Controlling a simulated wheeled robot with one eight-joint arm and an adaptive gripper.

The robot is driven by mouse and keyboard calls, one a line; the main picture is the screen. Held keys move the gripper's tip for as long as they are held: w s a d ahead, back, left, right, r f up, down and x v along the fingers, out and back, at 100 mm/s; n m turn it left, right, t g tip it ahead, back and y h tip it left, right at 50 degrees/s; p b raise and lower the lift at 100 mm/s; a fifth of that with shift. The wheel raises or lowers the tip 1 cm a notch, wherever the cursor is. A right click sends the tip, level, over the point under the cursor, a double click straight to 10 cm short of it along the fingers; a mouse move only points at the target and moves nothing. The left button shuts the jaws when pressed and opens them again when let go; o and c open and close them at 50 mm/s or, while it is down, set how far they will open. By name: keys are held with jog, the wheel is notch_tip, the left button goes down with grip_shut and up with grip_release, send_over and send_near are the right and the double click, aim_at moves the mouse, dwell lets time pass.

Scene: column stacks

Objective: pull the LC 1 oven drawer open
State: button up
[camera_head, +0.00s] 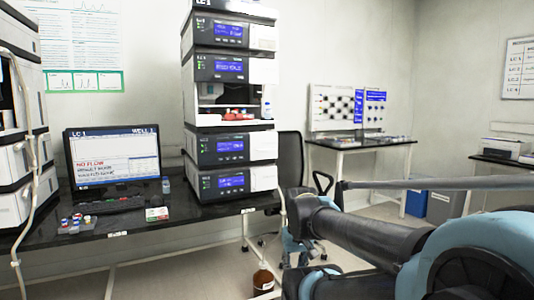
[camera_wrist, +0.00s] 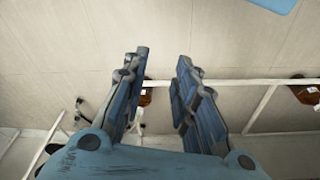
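The LC 1 stack (camera_head: 231,100) stands upright on the dark bench in the head view. It is a tower of grey-and-white modules with blue displays, and an open bay with red-topped items sits in its middle. Two modules lie below that bay, and their fronts look shut. I cannot tell which front is the oven drawer. My gripper (camera_wrist: 163,58) shows in the wrist view with its two fingers apart and nothing held between them. It points at floor and bench framing, with no stack in that view. In the head view my arm reaches in from the lower right, right of the stack.
A monitor (camera_head: 114,157) showing NO FLOW stands left of the stack, with small vials (camera_head: 74,222) in front. Another stack (camera_head: 20,130) is at the far left. A dark chair (camera_head: 291,160) stands right of the bench. A brown bottle (camera_head: 263,280) is on the floor.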

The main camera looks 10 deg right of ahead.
jog(key=w+a+r+m+t+y, duration=0.3)
jog(key=w+r, duration=0.6)
jog(key=w, duration=0.2)
jog(key=w+a+r+m+t+y, duration=0.2)
jog(key=w+r+m+t, duration=0.1)
jog(key=w+r, duration=0.65)
jog(key=w+d+r+m+t, duration=0.35)
jog(key=w+d+r, duration=0.2)
jog(key=w, duration=0.35)
jog(key=w+d+r+m+t, duration=0.3)
jog(key=w+d+r+m, duration=0.15)
jog(key=w+r, duration=0.4)
send_near(263, 146)
jog(key=w+a+f, duration=0.1)
jog(key=w+f, duration=0.2)
jog(key=w, duration=0.1)
jog(key=shift+w+f+m, duration=0.2)
jog(key=shift+w+m, duration=0.1)
jog(key=shift+w, duration=0.1)
grip_shut()
